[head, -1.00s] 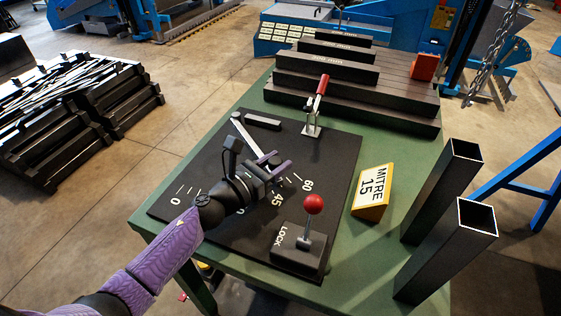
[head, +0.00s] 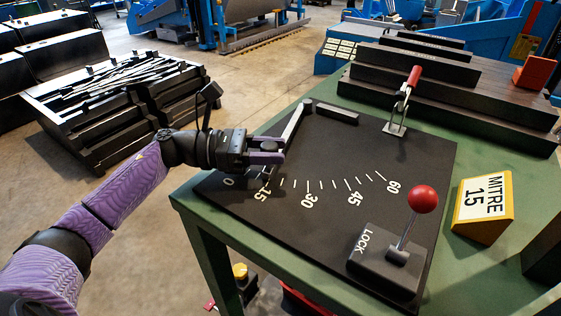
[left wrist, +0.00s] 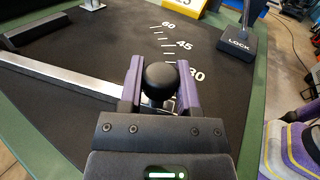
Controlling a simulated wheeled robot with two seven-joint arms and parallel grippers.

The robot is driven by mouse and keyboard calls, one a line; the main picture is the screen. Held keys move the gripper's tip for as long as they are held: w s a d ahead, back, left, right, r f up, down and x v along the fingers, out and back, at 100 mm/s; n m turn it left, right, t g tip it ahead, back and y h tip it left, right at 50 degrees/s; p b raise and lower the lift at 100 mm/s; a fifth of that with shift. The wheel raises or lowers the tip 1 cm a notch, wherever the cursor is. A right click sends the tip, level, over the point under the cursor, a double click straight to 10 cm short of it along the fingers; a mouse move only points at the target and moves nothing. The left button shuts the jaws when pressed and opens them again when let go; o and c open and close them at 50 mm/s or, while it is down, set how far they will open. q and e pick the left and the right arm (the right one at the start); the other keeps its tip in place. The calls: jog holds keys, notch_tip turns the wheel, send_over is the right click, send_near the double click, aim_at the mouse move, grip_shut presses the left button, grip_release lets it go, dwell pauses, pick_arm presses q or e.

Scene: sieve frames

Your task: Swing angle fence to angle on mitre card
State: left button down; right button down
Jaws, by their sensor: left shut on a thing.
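The angle fence (head: 296,121) is a pale metal bar on the black plate (head: 330,150), its near end by the 15 mark of the printed scale. My left gripper (head: 268,150) is shut on the fence's black round knob (left wrist: 160,82), which sits between its fingers in the left wrist view. The fence bar (left wrist: 65,78) runs away to the left there. The mitre card (head: 482,207) is yellow and white and reads "MITRE 15". The lock lever (head: 406,232) has a red ball and leans right on its block marked LOCK. My right gripper is not in view.
A toggle clamp with a red handle (head: 413,78) stands at the plate's back edge. A short black bar (head: 335,112) lies beside the fence's far end. Dark stepped blocks (head: 440,85) fill the bench's back. The plate's middle is clear.

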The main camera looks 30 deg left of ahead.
pick_arm(q)
jog(key=shift+s+a, duration=0.1)
jog(key=shift+a, duration=0.2)
jog(key=shift+c, duration=1.5)
grip_release()
jog(key=p+v, duration=0.1)
jog(key=v, duration=0.8)
jog(key=shift+s+a, duration=0.1)
jog(key=shift+a, duration=0.35)
